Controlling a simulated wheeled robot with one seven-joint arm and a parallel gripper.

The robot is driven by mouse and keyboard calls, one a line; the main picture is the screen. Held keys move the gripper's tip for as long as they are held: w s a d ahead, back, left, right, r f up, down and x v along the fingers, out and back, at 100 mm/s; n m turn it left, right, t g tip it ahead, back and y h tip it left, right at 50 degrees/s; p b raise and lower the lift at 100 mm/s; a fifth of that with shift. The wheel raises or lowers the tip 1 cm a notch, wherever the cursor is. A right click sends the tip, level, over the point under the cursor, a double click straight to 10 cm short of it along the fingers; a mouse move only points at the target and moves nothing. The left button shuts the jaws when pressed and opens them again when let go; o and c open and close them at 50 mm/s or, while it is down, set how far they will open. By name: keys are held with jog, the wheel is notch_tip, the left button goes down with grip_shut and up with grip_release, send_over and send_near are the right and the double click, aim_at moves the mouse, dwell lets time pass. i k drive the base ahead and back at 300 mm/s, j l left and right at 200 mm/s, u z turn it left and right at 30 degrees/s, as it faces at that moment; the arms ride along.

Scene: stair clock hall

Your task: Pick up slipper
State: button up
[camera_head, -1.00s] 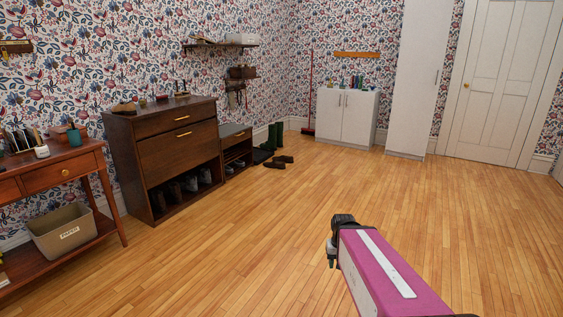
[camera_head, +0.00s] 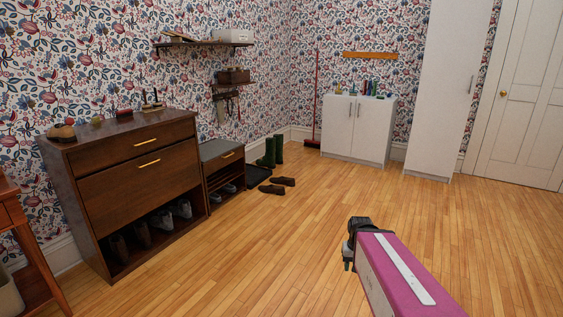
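Two dark brown shoes or slippers lie on the floor near the far left corner: one (camera_head: 283,181) and one nearer (camera_head: 272,190). They are too small here to tell which kind they are. Several more shoes (camera_head: 163,217) stand in the open bottom of the dark brown cabinet, and others (camera_head: 229,188) in the low bench. My gripper (camera_head: 349,258) is at the end of my pink and white arm at lower right, over bare floor and far from the footwear. Its fingers are small and partly hidden, so their opening cannot be made out.
The dark cabinet (camera_head: 125,165) and low bench (camera_head: 222,155) line the left wall. Green boots (camera_head: 270,152) stand past the bench by a dark mat. A white cabinet (camera_head: 356,130) and red broom are at the back. The middle floor (camera_head: 400,210) is clear.

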aim_at(213, 198)
jog(key=i, duration=0.9)
jog(key=i+l+u, duration=0.1)
jog(key=i, duration=0.8)
jog(key=i+u, duration=0.4)
jog(key=i+l+u, duration=0.45)
jog(key=i+u, duration=0.15)
jog(key=u, duration=0.15)
jog(key=i+l+u, duration=0.55)
jog(key=l+u, duration=0.15)
jog(key=l, duration=0.3)
jog(key=i+l+u, duration=0.2)
jog(key=k+l, duration=0.05)
jog(key=l, duration=0.05)
